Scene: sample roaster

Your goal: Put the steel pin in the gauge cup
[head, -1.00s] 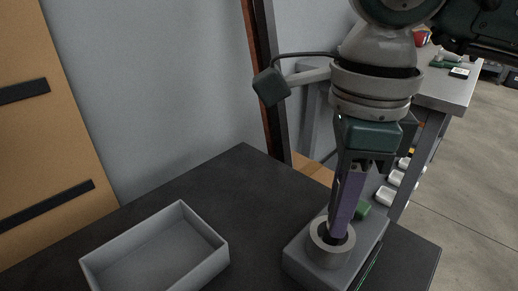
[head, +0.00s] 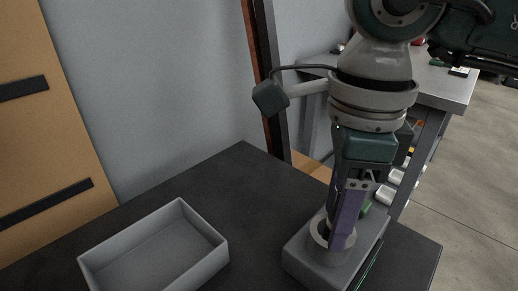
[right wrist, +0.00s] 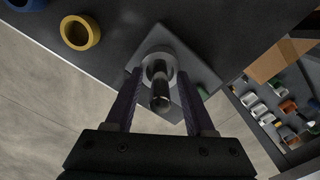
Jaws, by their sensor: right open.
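The gauge cup (head: 318,231) is a grey round cup on a grey block (head: 310,264) near the front right of the dark table. It also shows in the right wrist view (right wrist: 158,59). The steel pin (right wrist: 160,94) is a dark, shiny cylinder there, its end toward the camera and its far end in line with the cup's mouth. It appears to stand in the cup, but its lower end is hidden. My right gripper (head: 337,232) is open, pointing down at the cup, with its purple-padded fingers on either side of the pin. My left gripper is not in view.
An empty grey tray (head: 217,255) lies on the table to the left of the block. A yellow ring (right wrist: 80,33) and a blue ring (right wrist: 27,3) show in the right wrist view. A grey bench (head: 446,91) stands behind at the right.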

